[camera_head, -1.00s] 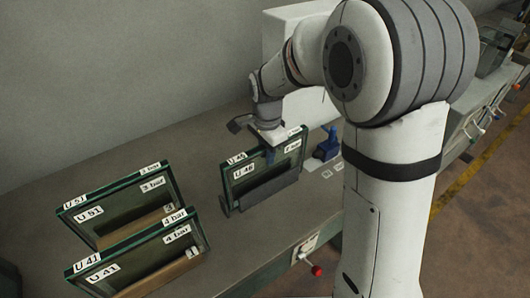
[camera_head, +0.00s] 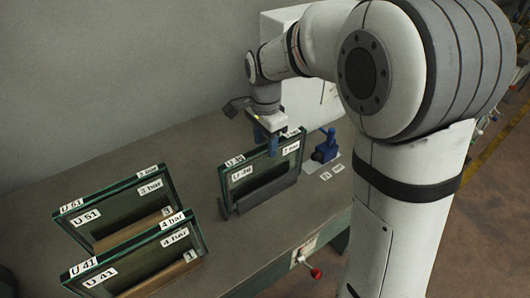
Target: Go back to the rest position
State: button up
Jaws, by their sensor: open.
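My gripper (camera_head: 272,143) is at the top edge of the frame labelled U 46 (camera_head: 262,170), with two blue fingers pointing down. The fingers are apart and the gripper looks empty. One finger overlaps the frame's top edge in the picture; I cannot tell whether it touches. The green-edged frame stands upright in a dark grey holder (camera_head: 268,195) on the grey bench (camera_head: 290,226).
Frames labelled U 51 (camera_head: 120,201) and U 41 (camera_head: 140,257) stand at the left. A blue clamp-like device (camera_head: 325,148) is right of the U 46 frame. A white box (camera_head: 318,108) stands behind. A red knob (camera_head: 316,273) sticks out at the bench front.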

notch_tip(320, 180, up, 3)
jog(key=shift+f, duration=0.15)
jog(key=shift+s+d, duration=0.1)
jog(key=shift+d, duration=0.05)
jog(key=s+d+n+t, duration=0.1)
jog(key=s+d+n, duration=0.4)
jog(key=s, duration=0.4)
jog(key=s+d+n+t, duration=0.2)
jog(key=s+d+n, duration=0.4)
jog(key=s+d, duration=0.2)
jog(key=shift+s+d+r, duration=0.3)
jog(key=shift+s+r, duration=0.1)
jog(key=shift+s, duration=0.65)
